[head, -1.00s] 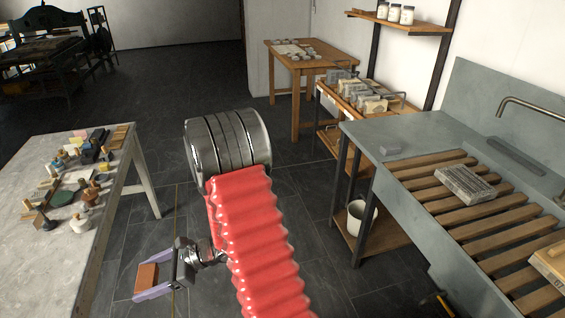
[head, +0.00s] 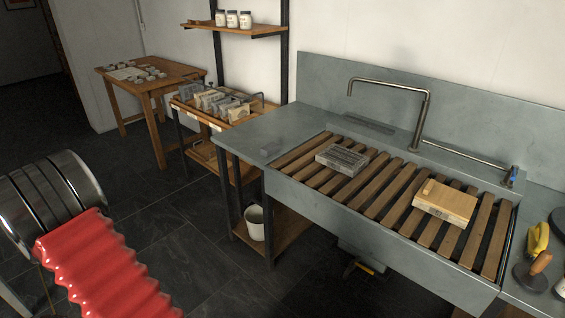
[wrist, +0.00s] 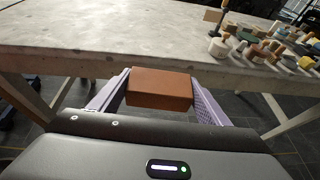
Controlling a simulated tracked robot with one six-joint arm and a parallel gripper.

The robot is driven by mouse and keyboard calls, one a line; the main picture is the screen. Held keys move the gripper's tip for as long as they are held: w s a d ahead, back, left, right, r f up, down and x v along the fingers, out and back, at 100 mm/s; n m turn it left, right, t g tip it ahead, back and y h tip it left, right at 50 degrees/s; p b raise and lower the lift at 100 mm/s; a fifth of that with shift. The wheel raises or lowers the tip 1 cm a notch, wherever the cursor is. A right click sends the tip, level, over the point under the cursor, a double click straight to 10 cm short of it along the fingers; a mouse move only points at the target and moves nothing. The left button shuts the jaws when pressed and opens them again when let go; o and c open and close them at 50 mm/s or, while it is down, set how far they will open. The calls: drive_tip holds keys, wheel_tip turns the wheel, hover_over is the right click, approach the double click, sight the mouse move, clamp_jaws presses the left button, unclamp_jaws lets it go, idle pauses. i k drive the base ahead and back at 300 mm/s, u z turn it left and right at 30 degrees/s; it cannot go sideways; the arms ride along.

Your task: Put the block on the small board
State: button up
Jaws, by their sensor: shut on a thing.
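My gripper (wrist: 160,80) shows in the wrist view, its two pale purple fingers on either side of a plain orange-brown block (wrist: 160,92). It is shut on the block and holds it level, in front of the edge of a grey-topped table (wrist: 110,35). Neither gripper nor block is in the head view now. A light wooden piece (head: 446,200) with a small knob on top lies on the sink slats at the right of the head view. I cannot tell whether it is the small board.
The stone sink (head: 330,205) has wooden slats, with a grey slab (head: 341,159) on them and a tap (head: 425,115) behind. A bucket (head: 255,222) stands below. Several small handled tools crowd the table's right in the wrist view.

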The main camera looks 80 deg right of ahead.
sight(454, 200)
drive_tip(key=u, duration=1.8)
drive_tip(key=i, duration=0.15)
drive_tip(key=z, duration=3.45)
drive_tip(key=i, duration=0.15)
drive_tip(key=z, duration=2)
drive_tip(key=i, duration=0.75)
